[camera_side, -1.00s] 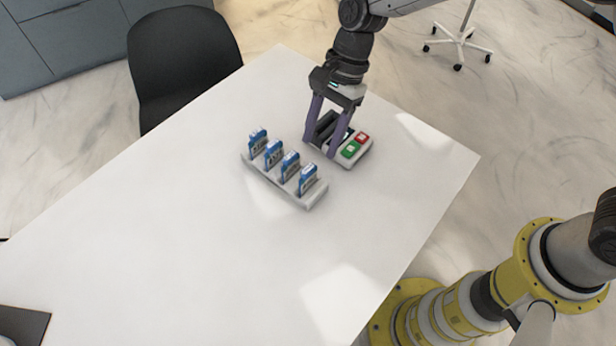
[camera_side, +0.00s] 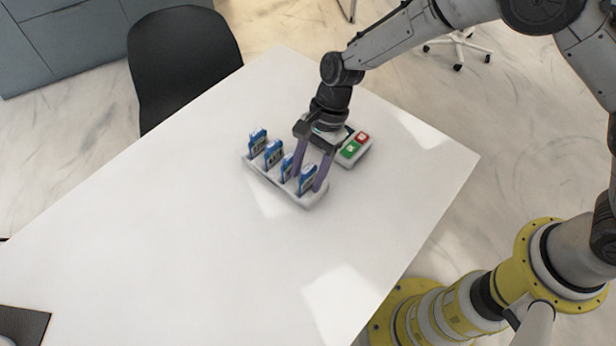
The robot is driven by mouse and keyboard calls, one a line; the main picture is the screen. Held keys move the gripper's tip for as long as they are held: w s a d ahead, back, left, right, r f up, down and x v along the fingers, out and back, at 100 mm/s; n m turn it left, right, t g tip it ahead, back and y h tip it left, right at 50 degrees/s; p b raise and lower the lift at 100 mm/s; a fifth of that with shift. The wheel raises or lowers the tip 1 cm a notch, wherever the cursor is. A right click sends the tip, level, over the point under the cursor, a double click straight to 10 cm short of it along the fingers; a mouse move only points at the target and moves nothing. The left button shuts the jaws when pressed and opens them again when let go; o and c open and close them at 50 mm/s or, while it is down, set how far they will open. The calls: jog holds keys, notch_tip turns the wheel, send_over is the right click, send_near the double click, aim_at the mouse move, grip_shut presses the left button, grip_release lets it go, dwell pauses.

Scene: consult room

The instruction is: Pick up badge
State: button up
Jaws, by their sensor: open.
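Several blue and white badges stand upright in a row in a white holder (camera_side: 262,180) on the white table. The front right badge (camera_side: 307,180) is at the holder's near right end. A second badge (camera_side: 286,168) stands beside it, then a third (camera_side: 273,154) and the far left one (camera_side: 257,141). My gripper (camera_side: 308,182) points down over the right end of the row. Its purple fingers are open, one to each side of the front right badge in the picture. I cannot tell whether they touch it.
A white device with a green button (camera_side: 350,150) and a red button (camera_side: 362,138) sits just behind and right of the holder, partly hidden by my gripper. A black chair (camera_side: 185,60) stands at the table's far left edge.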

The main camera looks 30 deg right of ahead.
grip_shut()
jog(key=shift+r, duration=0.15)
